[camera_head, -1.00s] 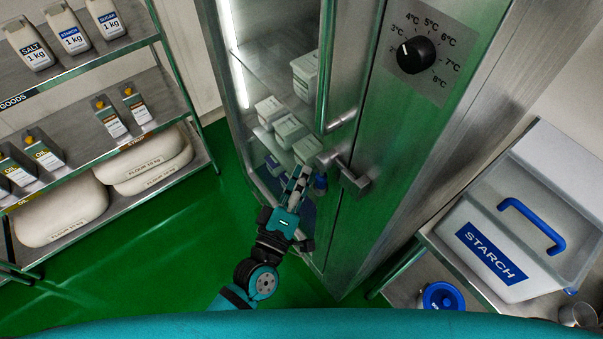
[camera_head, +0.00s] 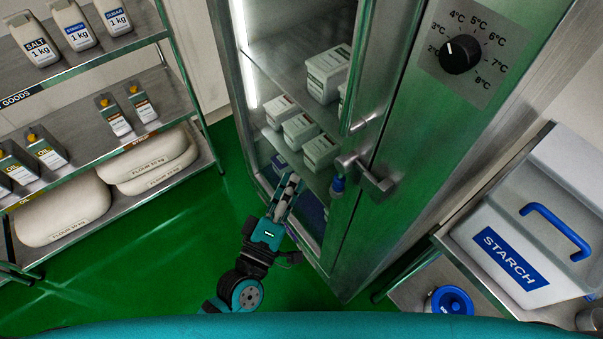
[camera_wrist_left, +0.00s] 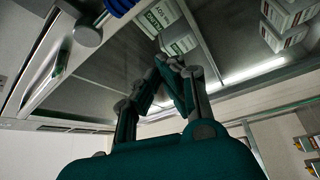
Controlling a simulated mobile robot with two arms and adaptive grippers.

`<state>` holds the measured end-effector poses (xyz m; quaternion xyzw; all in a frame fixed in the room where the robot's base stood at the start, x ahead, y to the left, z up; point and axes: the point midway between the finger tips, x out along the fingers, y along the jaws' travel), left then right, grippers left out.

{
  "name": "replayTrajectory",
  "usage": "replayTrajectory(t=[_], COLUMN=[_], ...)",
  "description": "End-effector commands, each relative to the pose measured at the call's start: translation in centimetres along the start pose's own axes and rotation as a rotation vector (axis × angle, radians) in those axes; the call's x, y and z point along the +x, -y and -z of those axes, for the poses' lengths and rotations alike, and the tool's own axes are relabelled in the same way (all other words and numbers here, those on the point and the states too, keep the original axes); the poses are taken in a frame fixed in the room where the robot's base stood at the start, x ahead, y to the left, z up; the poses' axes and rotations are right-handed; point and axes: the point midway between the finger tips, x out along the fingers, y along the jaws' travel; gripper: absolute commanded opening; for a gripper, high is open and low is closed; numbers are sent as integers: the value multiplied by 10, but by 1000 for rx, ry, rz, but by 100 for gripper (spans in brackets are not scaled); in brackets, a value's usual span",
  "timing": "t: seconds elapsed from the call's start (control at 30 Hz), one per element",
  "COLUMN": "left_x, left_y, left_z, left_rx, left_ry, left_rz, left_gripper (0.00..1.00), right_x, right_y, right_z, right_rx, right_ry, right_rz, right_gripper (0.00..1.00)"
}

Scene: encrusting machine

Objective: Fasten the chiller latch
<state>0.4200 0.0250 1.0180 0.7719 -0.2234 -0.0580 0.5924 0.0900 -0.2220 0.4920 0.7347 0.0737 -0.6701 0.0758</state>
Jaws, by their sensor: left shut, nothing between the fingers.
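The chiller (camera_head: 400,140) is a tall steel cabinet with a lit interior showing behind its front. The chiller latch (camera_head: 374,180) is a grey metal lever on the front, right of the lit opening, with a blue grip (camera_head: 338,186) at its end. In the left wrist view the ribbed blue grip (camera_wrist_left: 121,6) and a grey round latch part (camera_wrist_left: 88,36) show at the upper left. My left gripper (camera_head: 293,178) is shut and empty, left of the latch and apart from it. Its fingertips (camera_wrist_left: 172,64) meet in the left wrist view. My right gripper is not in view.
White tubs (camera_head: 300,130) stand on the chiller shelves. A temperature dial (camera_head: 461,54) is above the latch. A steel rack (camera_head: 120,75) with goods stands at left. A starch bin (camera_head: 510,260) stands on a table at right. Green floor is free between rack and chiller.

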Motion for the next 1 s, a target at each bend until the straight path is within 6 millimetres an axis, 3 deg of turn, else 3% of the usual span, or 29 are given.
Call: replayTrajectory(t=[0.1, 0.3, 0.47, 1.0], left_x=[-26, -47, -52, -51], left_y=[-2, -8, -10, -7], left_z=[-1, 0, 1, 0], left_rx=[-2, -1, 0, 5], left_ry=[1, 1, 0, 2], left_rz=[1, 0, -2, 4], left_gripper=[0, 0, 0, 0], right_x=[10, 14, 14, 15], right_y=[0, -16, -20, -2], right_z=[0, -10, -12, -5], right_rx=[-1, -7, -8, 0], right_ry=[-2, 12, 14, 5], right_rz=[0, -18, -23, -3], right_gripper=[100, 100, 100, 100])
